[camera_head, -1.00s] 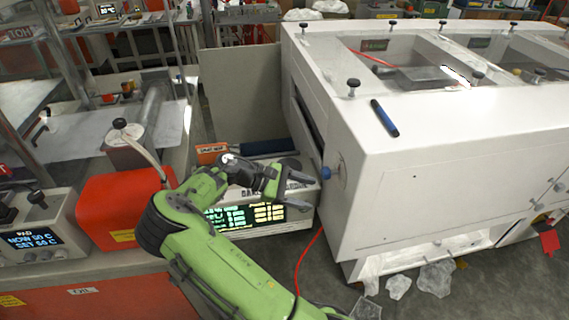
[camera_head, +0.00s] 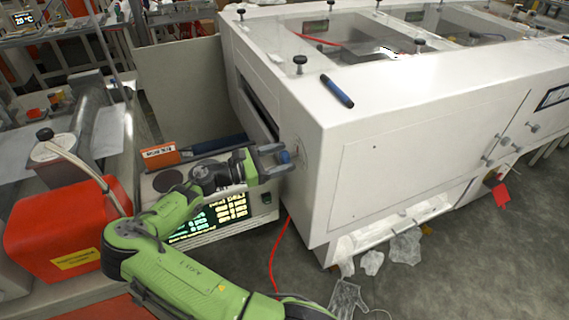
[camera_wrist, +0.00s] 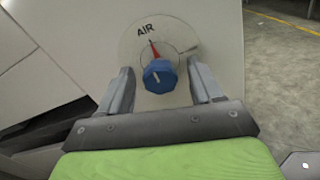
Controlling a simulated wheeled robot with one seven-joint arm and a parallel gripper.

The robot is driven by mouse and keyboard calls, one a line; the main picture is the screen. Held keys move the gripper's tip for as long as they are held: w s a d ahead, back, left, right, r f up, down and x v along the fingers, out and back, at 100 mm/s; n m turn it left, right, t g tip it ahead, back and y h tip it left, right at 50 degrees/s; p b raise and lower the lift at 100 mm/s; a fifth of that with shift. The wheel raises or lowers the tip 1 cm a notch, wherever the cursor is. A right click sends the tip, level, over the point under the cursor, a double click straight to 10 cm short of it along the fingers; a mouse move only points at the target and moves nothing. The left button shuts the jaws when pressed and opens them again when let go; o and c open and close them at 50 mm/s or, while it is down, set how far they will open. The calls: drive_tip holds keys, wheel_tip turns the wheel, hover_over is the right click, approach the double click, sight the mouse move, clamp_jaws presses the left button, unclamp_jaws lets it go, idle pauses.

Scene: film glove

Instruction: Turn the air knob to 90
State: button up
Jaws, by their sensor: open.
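The blue air knob (camera_wrist: 160,76) sits on the white end face of the large cabinet, in the middle of the wrist view. A round dial plate labelled AIR (camera_wrist: 146,32) surrounds it, with a red pointer (camera_wrist: 154,50) toward the top, slightly left. The dial's scale is too faint to read. My gripper (camera_wrist: 161,84) is open, with one finger on each side of the knob and a visible gap on both sides. In the head view, my gripper (camera_head: 276,159) reaches the knob (camera_head: 284,157) from the left.
The white cabinet (camera_head: 400,160) fills the right side, with a blue pen (camera_head: 337,91) on top. A boxy instrument with a lit display (camera_head: 212,214) stands beneath my arm. A red cable (camera_head: 276,255) hangs below the cabinet corner. An orange-red box (camera_head: 62,225) stands at left.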

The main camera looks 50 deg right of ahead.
drive_tip(key=shift+x, duration=0.8)
drive_tip(key=shift+c, duration=0.5)
drive_tip(key=c, duration=0.9)
